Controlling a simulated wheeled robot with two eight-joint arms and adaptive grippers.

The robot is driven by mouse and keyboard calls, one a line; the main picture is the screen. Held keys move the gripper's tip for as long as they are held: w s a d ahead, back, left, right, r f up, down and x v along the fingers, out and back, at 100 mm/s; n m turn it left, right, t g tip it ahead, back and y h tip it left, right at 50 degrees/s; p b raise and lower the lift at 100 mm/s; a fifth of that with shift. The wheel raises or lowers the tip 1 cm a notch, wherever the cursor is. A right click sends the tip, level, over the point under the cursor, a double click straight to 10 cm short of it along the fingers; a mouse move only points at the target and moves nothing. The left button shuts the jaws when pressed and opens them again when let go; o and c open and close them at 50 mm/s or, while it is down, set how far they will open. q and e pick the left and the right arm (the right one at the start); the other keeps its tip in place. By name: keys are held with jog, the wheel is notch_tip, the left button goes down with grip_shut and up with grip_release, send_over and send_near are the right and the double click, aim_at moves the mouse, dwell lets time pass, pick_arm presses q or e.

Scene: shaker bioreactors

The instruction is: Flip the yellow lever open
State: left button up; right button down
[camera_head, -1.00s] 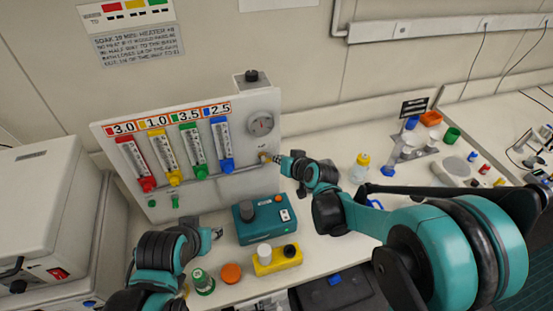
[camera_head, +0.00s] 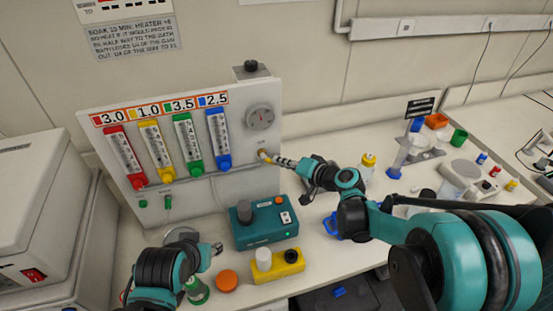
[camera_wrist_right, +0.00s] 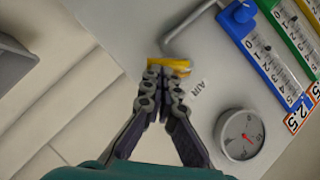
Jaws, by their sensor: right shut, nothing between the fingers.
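The yellow lever (camera_head: 263,153) sits at the right end of the pipe on the white flow-meter panel (camera_head: 240,183), below the dial gauge. It also shows in the right wrist view (camera_wrist_right: 171,64), just beyond my fingertips and beside the "AIR" label. My right gripper (camera_head: 277,160) is shut and empty, with its tips at the lever, touching or very close to it. The right wrist view shows the right gripper's fingers (camera_wrist_right: 164,72) together, partly hiding the lever. My left gripper (camera_head: 217,248) is low at the left, in front of the panel; its finger opening is too small to tell.
A teal control box (camera_head: 263,222) and a yellow block (camera_head: 277,265) stand below the panel. An orange cap (camera_head: 227,281) lies near my left gripper. Bottles and small containers stand on the bench at the right. The dial gauge (camera_wrist_right: 239,134) is close to my right gripper.

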pick_arm(q)
notch_tip(320, 180, down, 7)
jog(key=b, duration=0.6)
jog(key=shift+b, duration=0.3)
pick_arm(e)
jog(key=f+m+y, duration=0.1)
jog(key=m, duration=0.1)
jog(key=a+f+m+t+y, duration=0.1)
jog(key=m+y, duration=0.1)
jog(key=shift+s+f+y, duration=0.15)
jog(key=shift+y, duration=0.15)
jog(key=shift+d, duration=0.1)
